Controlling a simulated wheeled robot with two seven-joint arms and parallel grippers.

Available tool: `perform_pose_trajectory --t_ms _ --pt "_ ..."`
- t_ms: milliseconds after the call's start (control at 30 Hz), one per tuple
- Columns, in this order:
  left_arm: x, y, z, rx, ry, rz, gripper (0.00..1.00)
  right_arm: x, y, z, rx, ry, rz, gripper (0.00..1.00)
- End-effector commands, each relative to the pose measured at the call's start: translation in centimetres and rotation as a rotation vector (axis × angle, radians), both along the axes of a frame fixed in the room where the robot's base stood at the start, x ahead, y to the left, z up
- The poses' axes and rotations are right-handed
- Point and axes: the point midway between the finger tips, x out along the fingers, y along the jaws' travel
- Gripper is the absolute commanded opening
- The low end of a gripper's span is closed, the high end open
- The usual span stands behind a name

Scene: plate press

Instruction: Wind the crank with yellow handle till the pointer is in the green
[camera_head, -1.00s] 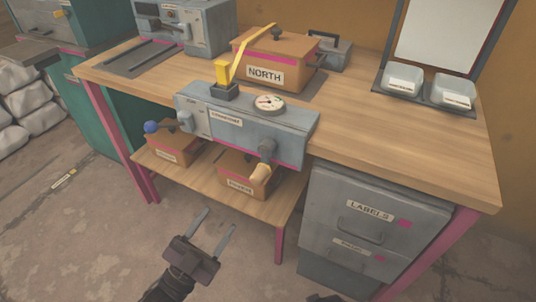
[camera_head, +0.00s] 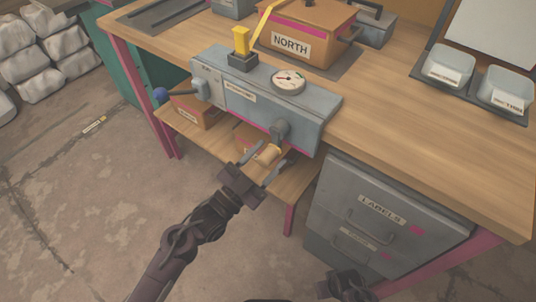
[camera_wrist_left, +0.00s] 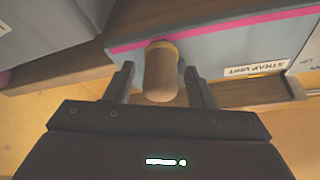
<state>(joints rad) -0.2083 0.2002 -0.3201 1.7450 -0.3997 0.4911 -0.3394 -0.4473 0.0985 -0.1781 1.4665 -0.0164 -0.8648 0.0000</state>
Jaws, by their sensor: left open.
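The crank's handle (camera_head: 267,154) is pale tan with a yellow band and sticks out from the front of the grey strap unit (camera_head: 245,95). My left gripper (camera_head: 265,160) is open, its two fingers on either side of the handle. In the left wrist view the handle (camera_wrist_left: 161,75) stands between the open fingers, with gaps to both. The round gauge (camera_head: 289,80) sits on top of the unit; its pointer and coloured zones are too small to read surely. My right gripper (camera_head: 345,285) shows only partly at the bottom edge.
A second crank with a blue knob (camera_head: 161,95) is at the unit's left end. A box marked NORTH (camera_head: 302,35) stands behind the unit. A grey drawer cabinet (camera_head: 380,215) is to the right under the table.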

Motion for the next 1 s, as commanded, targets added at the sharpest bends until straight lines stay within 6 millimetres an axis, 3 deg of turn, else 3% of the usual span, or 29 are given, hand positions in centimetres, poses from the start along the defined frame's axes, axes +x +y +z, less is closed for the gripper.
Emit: perform_pose_trajectory --t_ms 333,700,1000 --pt "0.4 -0.45 0.17 0.001 0.001 0.0 0.5 -0.07 -0.01 -0.08 0.0 0.0 0.0 0.0" --pt "0.39 -0.43 0.18 0.001 0.001 0.0 0.02 -0.07 -0.01 -0.08 0.0 0.0 0.0 0.0" --pt "0.4 -0.39 0.19 0.01 -0.005 -0.002 0.0 -0.07 -0.01 -0.07 0.0 0.0 0.0 0.0"
